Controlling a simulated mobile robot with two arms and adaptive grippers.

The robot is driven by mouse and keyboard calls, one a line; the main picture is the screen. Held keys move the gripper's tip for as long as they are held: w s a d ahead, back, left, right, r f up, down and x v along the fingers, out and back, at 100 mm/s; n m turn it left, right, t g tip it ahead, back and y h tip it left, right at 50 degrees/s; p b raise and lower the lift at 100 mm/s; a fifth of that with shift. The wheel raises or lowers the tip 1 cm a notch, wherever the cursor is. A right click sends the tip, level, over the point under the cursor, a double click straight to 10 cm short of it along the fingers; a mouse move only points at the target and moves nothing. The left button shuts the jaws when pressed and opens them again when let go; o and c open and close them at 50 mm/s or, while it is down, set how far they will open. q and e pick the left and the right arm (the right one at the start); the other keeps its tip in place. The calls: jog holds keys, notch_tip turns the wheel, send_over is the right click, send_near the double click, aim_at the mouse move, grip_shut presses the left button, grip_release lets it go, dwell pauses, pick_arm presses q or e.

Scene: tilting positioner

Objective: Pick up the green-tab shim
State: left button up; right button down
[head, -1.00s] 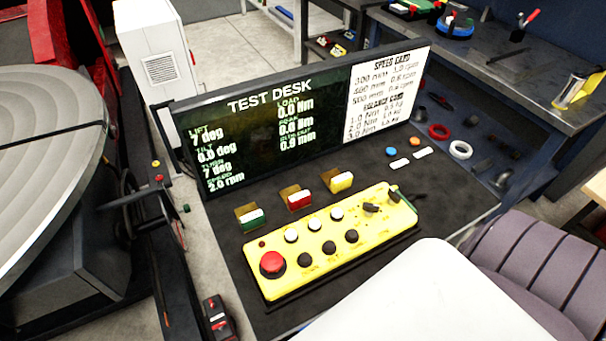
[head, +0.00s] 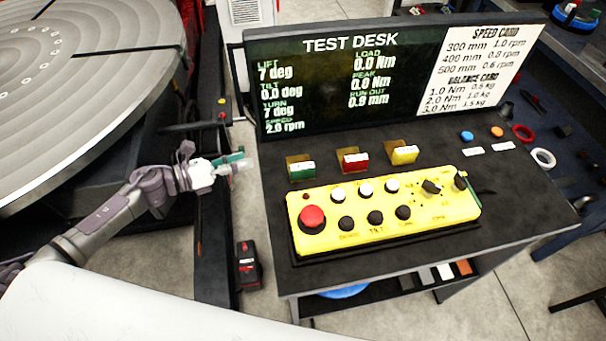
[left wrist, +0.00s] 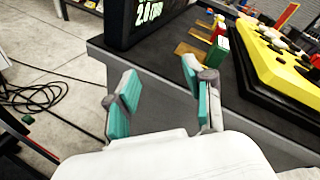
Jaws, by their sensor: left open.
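The green-tab shim (head: 301,171) lies at the left end of a row of three on the dark desk top, with its brass-coloured plate behind a green tab with a white top edge. It also shows in the left wrist view (left wrist: 218,56), beyond the right finger. My left gripper (head: 236,163) is left of the desk edge in the head view, apart from the shim. It is open and empty, with teal finger pads spread in the left wrist view (left wrist: 160,88). My right gripper is not in view.
Red-tab (head: 354,161) and yellow-tab (head: 404,154) shims lie to the right. The yellow control box (head: 385,218) is in front, and the upright TEST DESK display (head: 330,85) behind. A round grey table (head: 110,60) stands at left.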

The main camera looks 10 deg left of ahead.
aim_at(298, 167)
pick_arm(q)
jog(key=s+d+r+m+g+h, duration=0.1)
jog(key=s+d+r+m+g, duration=0.35)
jog(key=m, duration=0.55)
jog(key=x, duration=0.2)
jog(key=p+x, duration=0.1)
jog(key=x, duration=0.1)
jog(key=p+x, duration=0.1)
jog(key=x, duration=0.2)
jog(key=shift+w+d+r, duration=0.1)
jog(key=shift+d+r, duration=0.15)
jog(key=shift+r, duration=0.1)
jog(key=p+x, duration=0.2)
jog(key=x, duration=0.3)
jog(key=shift+p, duration=0.35)
jog(key=shift+d+f, duration=0.15)
grip_shut()
